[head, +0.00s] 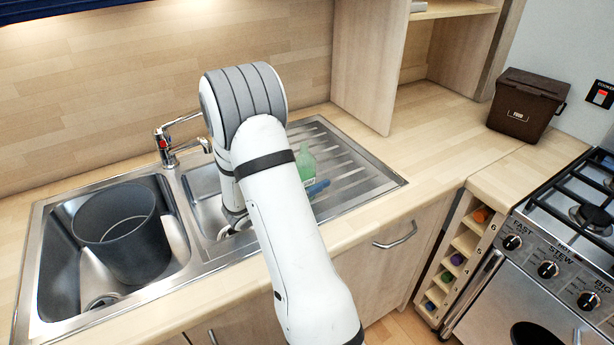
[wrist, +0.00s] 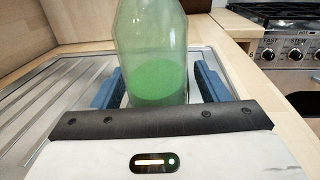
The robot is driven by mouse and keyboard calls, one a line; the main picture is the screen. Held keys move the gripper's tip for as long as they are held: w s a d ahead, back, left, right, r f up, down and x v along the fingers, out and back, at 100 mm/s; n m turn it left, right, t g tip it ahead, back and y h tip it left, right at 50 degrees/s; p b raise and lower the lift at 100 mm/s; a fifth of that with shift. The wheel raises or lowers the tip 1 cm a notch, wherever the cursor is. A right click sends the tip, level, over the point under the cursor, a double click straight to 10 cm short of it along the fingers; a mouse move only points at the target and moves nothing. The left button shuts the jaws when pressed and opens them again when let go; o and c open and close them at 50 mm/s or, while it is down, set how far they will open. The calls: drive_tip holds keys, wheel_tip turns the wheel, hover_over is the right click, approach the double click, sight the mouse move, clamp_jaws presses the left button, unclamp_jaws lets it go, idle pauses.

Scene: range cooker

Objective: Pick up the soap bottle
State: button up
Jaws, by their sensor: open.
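The soap bottle (head: 306,163) is translucent with green liquid and stands upright on the sink's ribbed drainboard, partly hidden behind my arm in the head view. In the wrist view the bottle (wrist: 152,55) stands between the two blue fingers of my gripper (wrist: 158,85). The fingers are open, with a gap visible on each side of the bottle. In the head view one blue fingertip of my gripper (head: 318,188) shows just in front of the bottle; the rest is hidden by my arm. The bottle's top is cut off in the wrist view.
The steel drainboard (head: 352,170) lies around the bottle. A dark bin (head: 122,235) sits in the left basin, and a tap (head: 167,147) stands behind the sink. A brown food caddy (head: 527,103) is on the right counter beside the range cooker (head: 560,230). A wooden cabinet panel rises behind the drainboard.

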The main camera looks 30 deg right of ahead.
sight(305, 162)
drive_tip(key=shift+c, duration=0.6)
drive_tip(key=c, duration=1.1)
wheel_tip(305, 162, up, 10)
